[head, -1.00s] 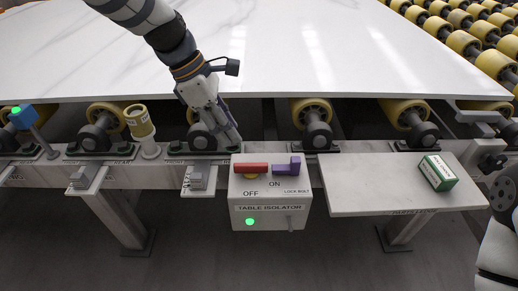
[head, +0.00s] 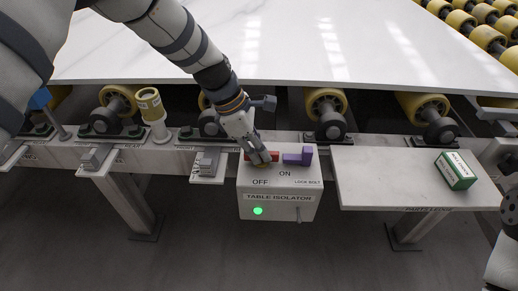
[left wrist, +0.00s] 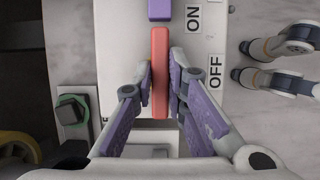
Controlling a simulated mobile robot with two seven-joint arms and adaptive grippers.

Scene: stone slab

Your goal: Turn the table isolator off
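The table isolator box (head: 280,207) hangs at the rail's front with a lit green lamp (head: 258,211). Its red handle (head: 275,155) lies flat along the top, behind the OFF label (head: 260,182). A purple lock bolt (head: 299,158) sits just right of the handle, by the ON label. In the left wrist view the red handle (left wrist: 160,75) runs between the fingers of my left gripper (left wrist: 162,80), with the purple bolt (left wrist: 159,9) beyond its far end. Both fingertips are very close to the handle's sides; whether they press on it is unclear. My right gripper is out of view.
A grey shelf (head: 385,188) with a green and white carton (head: 456,170) stands to the right. A yellow-capped post (head: 150,103) and rollers (head: 326,103) line the rail. The large white slab (head: 300,55) lies behind. Open floor is below.

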